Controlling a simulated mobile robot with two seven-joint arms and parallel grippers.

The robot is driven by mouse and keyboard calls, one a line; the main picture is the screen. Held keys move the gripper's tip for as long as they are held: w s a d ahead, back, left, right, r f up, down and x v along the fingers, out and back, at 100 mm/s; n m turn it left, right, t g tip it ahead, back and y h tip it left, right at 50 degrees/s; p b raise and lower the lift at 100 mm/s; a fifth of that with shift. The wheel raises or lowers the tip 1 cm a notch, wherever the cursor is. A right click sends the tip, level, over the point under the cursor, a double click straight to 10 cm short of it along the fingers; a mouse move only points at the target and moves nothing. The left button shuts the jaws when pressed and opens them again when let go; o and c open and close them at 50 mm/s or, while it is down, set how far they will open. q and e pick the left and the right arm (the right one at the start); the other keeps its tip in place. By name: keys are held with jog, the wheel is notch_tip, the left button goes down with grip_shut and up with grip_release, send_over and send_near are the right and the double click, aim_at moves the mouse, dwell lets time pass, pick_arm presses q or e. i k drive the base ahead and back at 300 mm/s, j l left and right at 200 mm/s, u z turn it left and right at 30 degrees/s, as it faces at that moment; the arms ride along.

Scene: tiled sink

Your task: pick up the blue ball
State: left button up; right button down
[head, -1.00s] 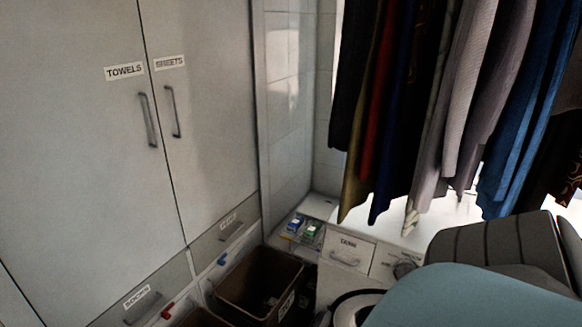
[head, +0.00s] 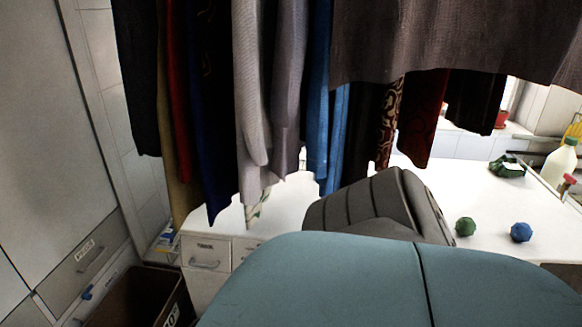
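The blue ball (head: 521,232) is a small faceted ball. It rests on the white counter (head: 480,205) at the right of the head view. A similar green ball (head: 465,227) sits to its left, a short gap away. Neither of my grippers shows in the head view, so their state is hidden.
An ironing board (head: 330,285) with a teal cover fills the front, below the balls in the picture. A grey ribbed object (head: 383,208) stands behind it. Hanging clothes (head: 260,90) cover the upper middle. A bottle (head: 558,165) and a green package (head: 508,166) are at the right.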

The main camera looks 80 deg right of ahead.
aim_at(521, 232)
jog(key=z, duration=0.45)
jog(key=k+l+z, duration=0.1)
jog(key=z, duration=0.35)
jog(key=l+z, duration=0.15)
jog(key=z, duration=1.3)
